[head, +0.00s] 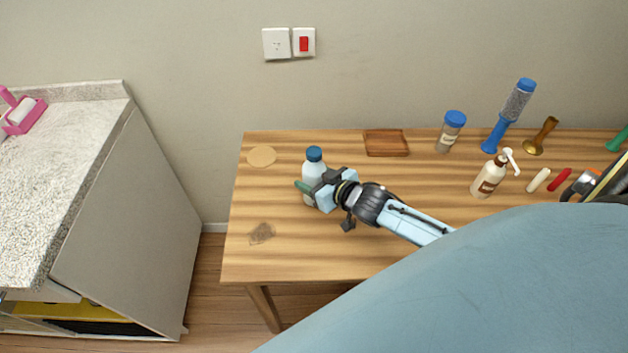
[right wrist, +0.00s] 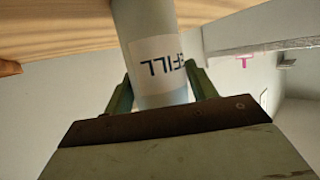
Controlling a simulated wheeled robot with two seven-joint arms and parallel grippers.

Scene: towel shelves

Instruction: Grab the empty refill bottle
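The refill bottle (head: 311,174), pale with a dark blue cap, stands upright on the wooden table (head: 290,257), near its left end. My right gripper (head: 308,192) reaches it from the right, with its green fingers around the lower body. In the right wrist view the bottle (right wrist: 150,25) sits between the two fingers, with its upside-down label reading "EFILL" in view. Both fingers lie against its sides, and the gripper looks shut on it. Whether the bottle is empty does not show. My left gripper is in neither view.
A cork-like disc (head: 262,156) and a brown wooden tray (head: 386,143) lie behind. A speckled counter (head: 62,160) is at left. The table's front left is mostly clear.

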